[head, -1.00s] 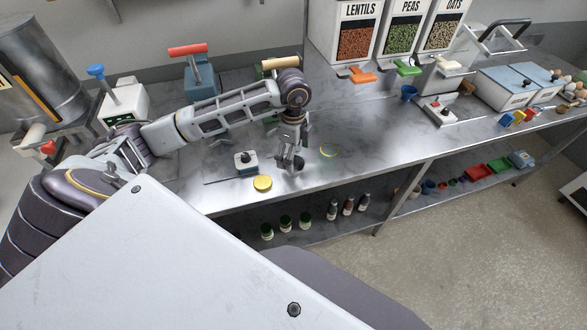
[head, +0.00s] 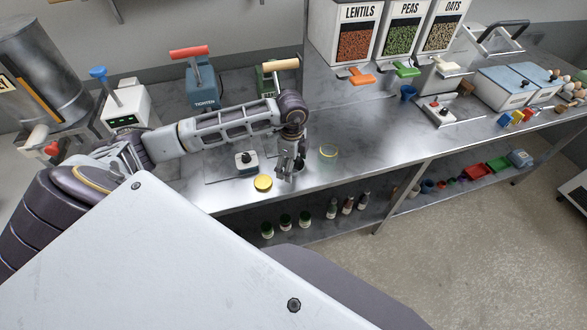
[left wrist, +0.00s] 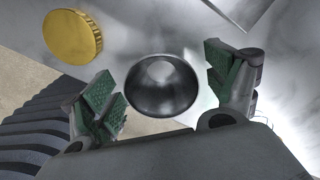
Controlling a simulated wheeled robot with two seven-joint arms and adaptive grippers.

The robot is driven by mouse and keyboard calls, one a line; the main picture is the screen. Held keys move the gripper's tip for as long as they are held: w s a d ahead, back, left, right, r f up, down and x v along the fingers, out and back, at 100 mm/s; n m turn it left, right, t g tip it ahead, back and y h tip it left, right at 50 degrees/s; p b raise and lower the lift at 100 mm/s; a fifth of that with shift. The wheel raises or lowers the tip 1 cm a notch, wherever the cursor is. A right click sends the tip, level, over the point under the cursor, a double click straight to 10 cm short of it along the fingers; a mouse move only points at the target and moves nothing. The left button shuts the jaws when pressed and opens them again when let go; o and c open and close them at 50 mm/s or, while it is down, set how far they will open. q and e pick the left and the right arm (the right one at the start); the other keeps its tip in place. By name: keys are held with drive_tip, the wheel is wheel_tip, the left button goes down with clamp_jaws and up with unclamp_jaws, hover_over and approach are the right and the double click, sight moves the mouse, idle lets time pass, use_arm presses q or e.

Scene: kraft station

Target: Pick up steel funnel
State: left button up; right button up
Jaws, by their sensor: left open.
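The steel funnel (left wrist: 163,86) shows in the left wrist view as a shiny round steel bowl shape on the counter. My left gripper (left wrist: 160,80) is open, with one green-padded finger on each side of the funnel. I see no contact, and the exact gap is hard to judge. In the head view the left gripper (head: 289,170) points down near the counter's front edge. There I cannot clearly make out the funnel around the fingers. My right gripper is not in view.
A yellow lid (head: 262,183) lies just left of the gripper, also seen in the left wrist view (left wrist: 73,37). A small device with a black knob (head: 246,162) stands behind it. A clear ring-shaped thing (head: 328,151) is to the right. The counter (head: 375,150) is free further right.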

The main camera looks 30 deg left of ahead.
use_arm(q)
drive_tip(key=c, duration=1.1)
drive_tip(key=shift+c, duration=0.2)
drive_tip(key=shift+r+b, duration=0.65)
drive_tip(key=shift+r, duration=4.4)
drive_tip(key=shift+m, duration=0.4)
